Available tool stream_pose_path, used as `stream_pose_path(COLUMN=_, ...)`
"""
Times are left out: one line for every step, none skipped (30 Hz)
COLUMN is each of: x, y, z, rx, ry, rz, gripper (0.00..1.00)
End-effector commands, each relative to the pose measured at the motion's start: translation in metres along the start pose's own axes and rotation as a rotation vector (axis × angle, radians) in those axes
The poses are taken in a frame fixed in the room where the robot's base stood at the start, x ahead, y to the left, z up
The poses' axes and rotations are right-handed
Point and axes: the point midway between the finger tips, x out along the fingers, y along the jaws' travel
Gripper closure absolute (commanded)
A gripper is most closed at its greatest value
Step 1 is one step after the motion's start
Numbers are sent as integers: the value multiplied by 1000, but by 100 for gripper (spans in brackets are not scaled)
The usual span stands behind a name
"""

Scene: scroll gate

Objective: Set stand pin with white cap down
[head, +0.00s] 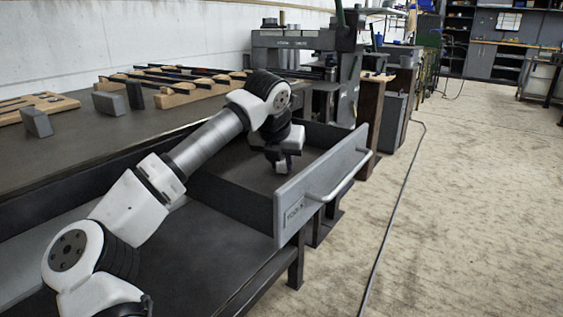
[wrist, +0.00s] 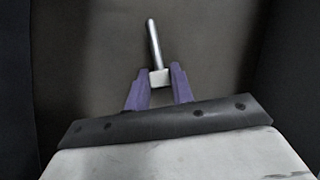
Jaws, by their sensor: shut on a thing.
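The stand pin (wrist: 154,42) is a thin metal rod with a white cap (wrist: 158,77) at its near end. In the wrist view my gripper (wrist: 159,80) has its two purple fingers closed on the white cap, and the rod points away from them toward the top of the picture. In the head view my gripper (head: 283,167) reaches down inside the open drawer (head: 225,200). The pin is too small to make out there. I cannot tell whether the pin touches the drawer floor.
The drawer's grey front panel with a bar handle (head: 335,188) stands to the right of my gripper, and dark walls enclose it. The workbench top (head: 75,140) at left bears grey blocks (head: 109,103) and wooden racks (head: 180,92). The drawer floor around my gripper looks bare.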

Motion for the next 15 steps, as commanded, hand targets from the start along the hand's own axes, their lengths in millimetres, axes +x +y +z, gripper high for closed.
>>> stream_pose_path(x=0, y=0, z=0, rx=0, ry=0, rz=0, gripper=100)
stream_pose_path(x=1, y=0, z=-1, rx=0, ry=0, rz=0, gripper=100)
stream_pose_path(x=3, y=0, z=-1, rx=0, ry=0, rz=0, gripper=100)
stream_pose_path(x=3, y=0, z=-2, rx=0, ry=0, rz=0, gripper=100)
stream_pose_path(x=2, y=0, z=-2, rx=0, ry=0, rz=0, gripper=73)
stream_pose_path(x=2, y=0, z=-1, rx=0, ry=1, rz=0, gripper=68)
stream_pose_path(x=2, y=0, z=-1, rx=0, ry=1, rz=0, gripper=64)
stream_pose_path(x=2, y=0, z=-1, rx=0, ry=1, rz=0, gripper=60)
stream_pose_path(x=2, y=0, z=-1, rx=0, ry=1, rz=0, gripper=55)
stream_pose_path(x=2, y=0, z=-1, rx=0, ry=1, rz=0, gripper=55)
stream_pose_path(x=2, y=0, z=-1, rx=0, ry=1, rz=0, gripper=55)
stream_pose_path(x=2, y=0, z=-1, rx=0, ry=1, rz=0, gripper=55)
stream_pose_path(x=2, y=0, z=-1, rx=0, ry=1, rz=0, gripper=55)
stream_pose_path(x=2, y=0, z=-1, rx=0, ry=1, rz=0, gripper=55)
stream_pose_path(x=2, y=0, z=-1, rx=0, ry=1, rz=0, gripper=55)
